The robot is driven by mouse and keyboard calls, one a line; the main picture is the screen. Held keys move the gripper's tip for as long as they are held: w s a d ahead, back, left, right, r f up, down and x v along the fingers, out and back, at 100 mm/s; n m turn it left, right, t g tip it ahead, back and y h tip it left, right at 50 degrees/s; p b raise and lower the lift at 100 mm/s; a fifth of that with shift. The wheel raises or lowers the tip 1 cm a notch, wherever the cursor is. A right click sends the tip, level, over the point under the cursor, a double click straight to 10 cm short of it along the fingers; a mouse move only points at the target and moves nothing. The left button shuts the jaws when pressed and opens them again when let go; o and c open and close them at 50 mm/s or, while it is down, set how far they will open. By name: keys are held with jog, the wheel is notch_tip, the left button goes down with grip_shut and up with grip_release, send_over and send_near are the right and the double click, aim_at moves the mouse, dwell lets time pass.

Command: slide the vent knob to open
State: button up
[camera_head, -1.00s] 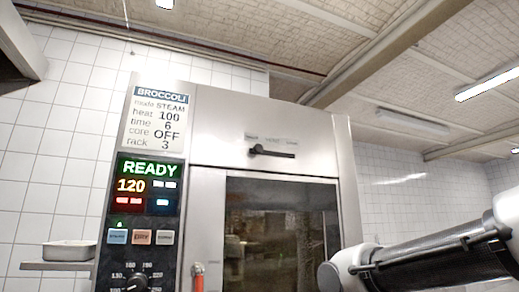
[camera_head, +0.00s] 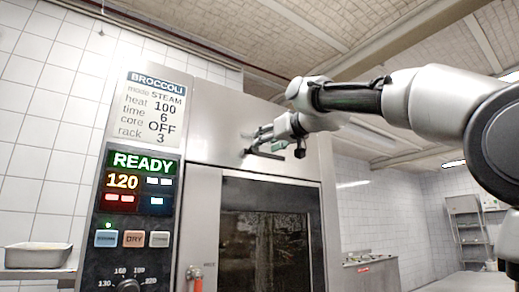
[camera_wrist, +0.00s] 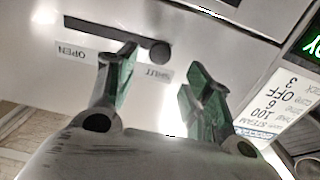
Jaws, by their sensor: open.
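The vent knob (camera_wrist: 160,52) is a small dark round knob at the SHUT end of a dark slot (camera_wrist: 105,32) in the oven's steel top panel. The wrist view shows the SHUT label (camera_wrist: 152,74) and OPEN label (camera_wrist: 76,53) upside down. My gripper (camera_wrist: 160,57) is open, with green-padded fingers. Its tips appear on either side of the knob, with gaps visible; I cannot tell how deep they reach. In the head view my gripper (camera_head: 256,141) is at the panel, just above the slot's left end, and partly hides the knob area.
The oven's control panel (camera_head: 130,190) shows READY and 120, under a BROCCOLI card (camera_head: 153,108). The glass door (camera_head: 265,250) is closed below the slot. A metal tray (camera_head: 38,255) sits on a shelf at left. A counter (camera_head: 370,270) stands at right.

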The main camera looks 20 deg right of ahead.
aim_at(252, 150)
jog(key=x, duration=0.7)
jog(key=shift+w+f, duration=0.15)
jog(key=shift+w, duration=0.2)
grip_shut()
